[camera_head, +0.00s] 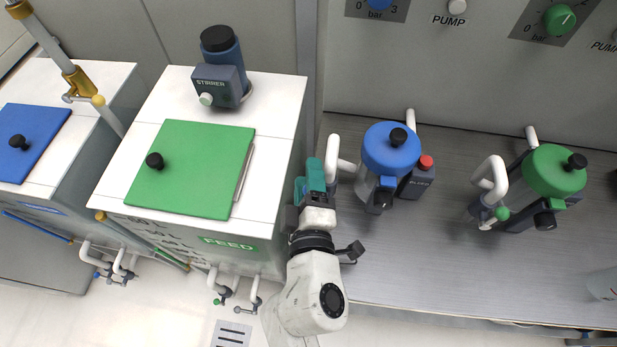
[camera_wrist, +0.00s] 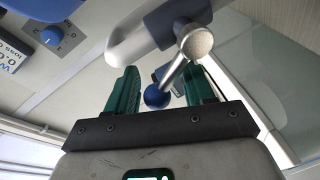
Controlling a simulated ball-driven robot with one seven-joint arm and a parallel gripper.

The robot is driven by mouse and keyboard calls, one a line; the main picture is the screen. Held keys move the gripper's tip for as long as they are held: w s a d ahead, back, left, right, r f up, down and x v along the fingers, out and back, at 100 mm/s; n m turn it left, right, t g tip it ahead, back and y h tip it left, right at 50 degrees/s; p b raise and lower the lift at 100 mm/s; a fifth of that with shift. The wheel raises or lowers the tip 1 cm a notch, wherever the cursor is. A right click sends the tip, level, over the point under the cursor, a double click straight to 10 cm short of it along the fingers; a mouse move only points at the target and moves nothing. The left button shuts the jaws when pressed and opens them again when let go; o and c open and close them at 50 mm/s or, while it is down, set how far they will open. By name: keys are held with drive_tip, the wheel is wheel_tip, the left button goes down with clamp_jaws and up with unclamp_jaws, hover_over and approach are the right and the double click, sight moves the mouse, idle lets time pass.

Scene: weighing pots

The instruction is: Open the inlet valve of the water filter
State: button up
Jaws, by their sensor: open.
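The water filter (camera_head: 391,150) with its blue lid stands on the grey bench in the head view, with a white pipe (camera_head: 334,160) on its left. My gripper (camera_head: 314,178), with green fingers, is just left of this pipe and hides the valve there. In the wrist view the inlet valve (camera_wrist: 172,20) has a dark blue body on a white pipe, and a lever (camera_wrist: 174,72) ending in a blue ball (camera_wrist: 157,97). My open gripper (camera_wrist: 162,90) has its fingers on either side of the ball. I cannot tell whether a finger touches it.
A similar green-lidded filter (camera_head: 553,172) stands further right. The white FEED tank (camera_head: 283,112) with a green lid is close on my gripper's left, bearing a stirrer (camera_head: 220,75). A red-topped dark box (camera_head: 419,177) is beside the water filter. The bench between the filters is clear.

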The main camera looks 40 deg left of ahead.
drive_tip(key=b+v, duration=0.1)
drive_tip(key=v, duration=0.9)
drive_tip(key=shift+s+d, duration=0.25)
drive_tip(key=shift+s, duration=0.05)
drive_tip(key=shift+c, duration=0.4)
